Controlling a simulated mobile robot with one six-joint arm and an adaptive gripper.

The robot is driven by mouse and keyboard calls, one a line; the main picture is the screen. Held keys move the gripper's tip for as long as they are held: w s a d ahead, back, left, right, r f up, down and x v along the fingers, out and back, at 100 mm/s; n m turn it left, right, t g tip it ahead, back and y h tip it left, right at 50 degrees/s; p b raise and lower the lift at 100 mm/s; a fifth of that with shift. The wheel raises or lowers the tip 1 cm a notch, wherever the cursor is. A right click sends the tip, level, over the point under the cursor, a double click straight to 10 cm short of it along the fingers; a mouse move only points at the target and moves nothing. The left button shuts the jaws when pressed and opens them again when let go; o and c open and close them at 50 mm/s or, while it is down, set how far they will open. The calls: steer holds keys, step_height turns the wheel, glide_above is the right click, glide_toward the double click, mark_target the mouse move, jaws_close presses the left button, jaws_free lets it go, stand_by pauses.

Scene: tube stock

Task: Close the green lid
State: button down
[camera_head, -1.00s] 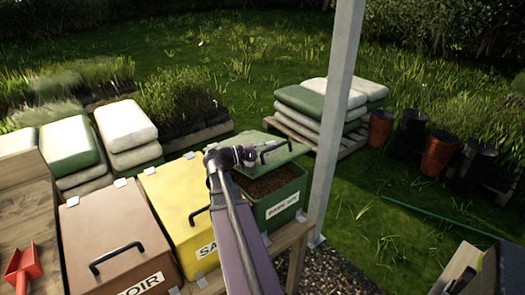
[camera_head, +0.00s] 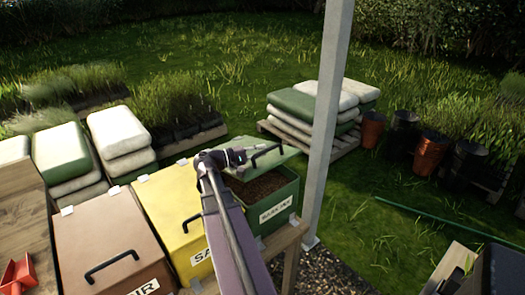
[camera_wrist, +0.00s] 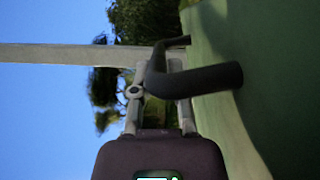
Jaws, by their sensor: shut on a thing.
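The green lid (camera_head: 286,155) stands partly raised over the green bin (camera_head: 285,198), tilted, with a gap at the front. Dark brown soil (camera_head: 262,186) shows in the gap. The lid has a black bar handle (camera_head: 267,152). My gripper (camera_head: 250,153) reaches the handle from the left and is shut on it. In the wrist view the handle (camera_wrist: 210,77) crosses between my fingers (camera_wrist: 160,85), and the green lid (camera_wrist: 270,70) fills the right side. My wrist and arm hide part of the lid's left edge.
A yellow bin (camera_head: 172,205) and a brown bin (camera_head: 105,235), both shut with black handles, stand to the left. A pale post (camera_head: 328,130) rises close to the right of the green bin. Stacked sacks (camera_head: 305,105) lie on a pallet behind. Open grass lies beyond.

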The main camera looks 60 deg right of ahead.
steer(key=w+a+r+m+t+y+p, duration=0.2)
steer(key=w+a+r+m+t+p, duration=0.1)
steer(key=w+p, duration=0.5)
steer(key=w+a+r+m+t+y+p, duration=0.1)
steer(key=w+a+r+m+t+p, duration=0.3)
steer(key=w+p, duration=0.5)
steer(key=w+a+r+m+t+y+p, duration=0.2)
steer(key=w+a+r+m+t+p, duration=0.1)
steer(key=w+p, duration=0.6)
steer(key=w+a+r+t, duration=0.1)
steer(key=w+a+r, duration=0.1)
steer(key=w+r, duration=0.1)
steer(key=shift+a+r+m+y, duration=0.2)
steer(key=shift+m+y, duration=0.1)
steer(key=shift+m, duration=0.1)
steer(key=shift+d, duration=0.1)
